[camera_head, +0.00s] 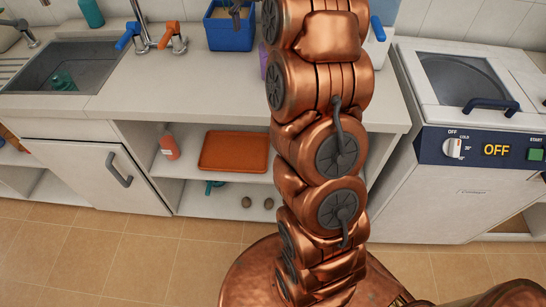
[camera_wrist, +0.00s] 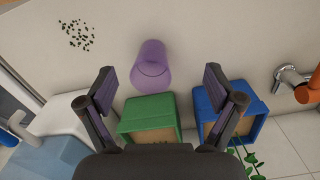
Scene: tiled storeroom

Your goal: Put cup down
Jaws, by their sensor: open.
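The purple cup (camera_wrist: 152,62) stands on the pale counter (camera_wrist: 225,45) in the wrist view, in front of my gripper's fingertips and roughly centred between them. My gripper (camera_wrist: 158,82) is open, with one dark finger on each side and a clear gap to the cup; nothing is held. In the head view only a small sliver of purple (camera_head: 263,60) shows at the left edge of my copper arm. My arm hides the rest there, and my gripper cannot be made out in that view.
A green box (camera_wrist: 150,103) and a blue box (camera_wrist: 207,92) with plant leaves stand close to my fingers. Black specks (camera_wrist: 76,34) mark the counter. The head view shows the sink (camera_head: 70,70), taps (camera_head: 172,38), and a washer (camera_head: 470,140) at right.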

